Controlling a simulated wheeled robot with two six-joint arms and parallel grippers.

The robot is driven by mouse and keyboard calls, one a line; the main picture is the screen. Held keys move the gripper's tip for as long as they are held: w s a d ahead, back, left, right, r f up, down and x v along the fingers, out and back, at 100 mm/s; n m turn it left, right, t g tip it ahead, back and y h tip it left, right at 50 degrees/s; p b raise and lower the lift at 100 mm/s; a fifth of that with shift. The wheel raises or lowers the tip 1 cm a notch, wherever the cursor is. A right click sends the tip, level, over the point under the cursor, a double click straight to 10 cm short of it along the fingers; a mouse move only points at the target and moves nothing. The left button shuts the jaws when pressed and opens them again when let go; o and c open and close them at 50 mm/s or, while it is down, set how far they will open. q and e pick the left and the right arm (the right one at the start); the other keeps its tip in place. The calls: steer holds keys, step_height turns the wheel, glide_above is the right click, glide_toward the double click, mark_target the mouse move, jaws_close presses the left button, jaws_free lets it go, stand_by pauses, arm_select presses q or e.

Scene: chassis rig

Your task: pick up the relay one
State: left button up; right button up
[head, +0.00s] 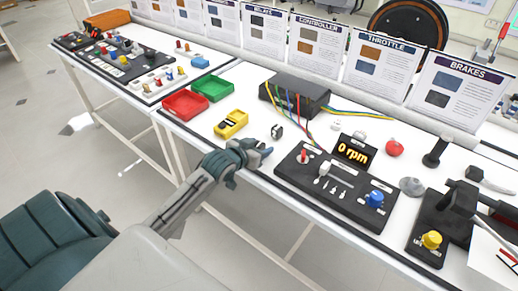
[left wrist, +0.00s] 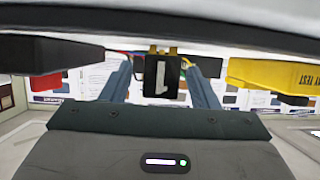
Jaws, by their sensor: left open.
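Relay one (left wrist: 162,78) is a small black block with a white "1" on its face and brass-coloured prongs. In the left wrist view it sits between the two fingers of my left gripper (left wrist: 160,65), with a gap on each side. In the head view the relay (head: 277,131) stands on the white bench, just beyond the left gripper (head: 264,148), which is low over the front edge of the bench. The left gripper is open and holds nothing. My right gripper is not in view.
A yellow meter (head: 231,123) lies left of the relay. A black control panel (head: 318,188) with knobs and a speed display (head: 354,151) lies to the right. A black box (head: 295,94) with coloured wires is behind. Red (head: 186,104) and green (head: 213,87) trays stand farther left.

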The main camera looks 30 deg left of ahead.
arm_select(q)
steer(key=shift+w, duration=0.1)
steer(key=c, duration=1.1)
steer(key=shift+o, duration=0.2)
steer(key=shift+r, duration=0.1)
